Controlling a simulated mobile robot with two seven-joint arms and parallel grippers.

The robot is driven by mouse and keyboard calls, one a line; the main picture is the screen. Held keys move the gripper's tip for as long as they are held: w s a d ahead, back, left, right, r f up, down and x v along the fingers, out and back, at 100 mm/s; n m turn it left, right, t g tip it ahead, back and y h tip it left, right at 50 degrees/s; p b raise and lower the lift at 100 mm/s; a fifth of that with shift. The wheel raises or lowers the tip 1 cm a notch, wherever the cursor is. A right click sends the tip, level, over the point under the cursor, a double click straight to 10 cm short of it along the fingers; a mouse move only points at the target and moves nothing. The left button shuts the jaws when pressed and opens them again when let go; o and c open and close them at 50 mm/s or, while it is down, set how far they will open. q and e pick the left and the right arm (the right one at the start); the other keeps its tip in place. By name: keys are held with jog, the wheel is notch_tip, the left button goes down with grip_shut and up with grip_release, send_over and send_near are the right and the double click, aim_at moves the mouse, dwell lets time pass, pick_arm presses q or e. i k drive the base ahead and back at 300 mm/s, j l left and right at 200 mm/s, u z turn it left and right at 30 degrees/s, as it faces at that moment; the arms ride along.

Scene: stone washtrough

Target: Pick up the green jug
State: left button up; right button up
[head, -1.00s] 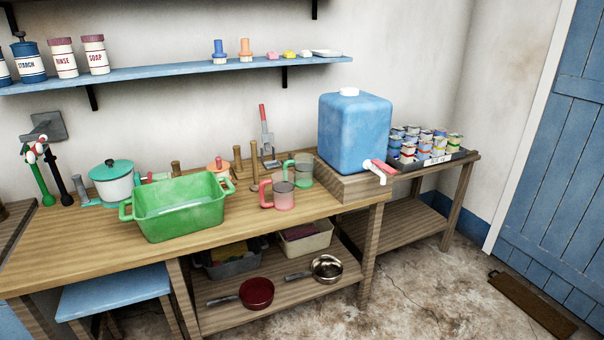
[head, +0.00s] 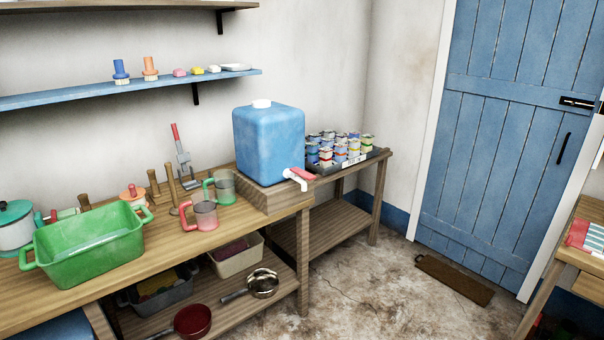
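The green jug (head: 224,188) is a clear cup with a green handle on its left side. It stands upright on the wooden bench, behind and to the right of a similar jug with a red handle (head: 205,215). The two jugs look very close in the picture; I cannot tell if they touch. The blue water container (head: 268,146) stands to the right of the green jug on a raised wooden block. Neither of my grippers shows in the head view.
A green basin (head: 90,248) sits on the bench (head: 170,262) at the left. Upright wooden pegs (head: 172,189) and a grey lever tool with a red handle (head: 183,165) stand behind the jugs. A tray of small tins (head: 340,150) is right of the container. Open floor (head: 375,290) lies right of the bench.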

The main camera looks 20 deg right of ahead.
aim_at(224, 179)
jog(key=i+l+u, duration=0.1)
jog(key=i+l, duration=0.15)
jog(key=i+l+u, duration=0.1)
jog(key=l, duration=0.35)
jog(key=i+l+u, duration=0.1)
jog(key=i+l, duration=0.4)
jog(key=l, duration=0.3)
jog(key=i+l+u, duration=0.15)
jog(key=l, duration=0.25)
jog(key=i+l+u, duration=0.1)
jog(key=l, duration=0.35)
jog(key=i+l+u, duration=0.1)
jog(key=i+l, duration=0.2)
jog(key=l, duration=0.15)
jog(key=i+l+u, duration=0.1)
jog(key=l, duration=0.35)
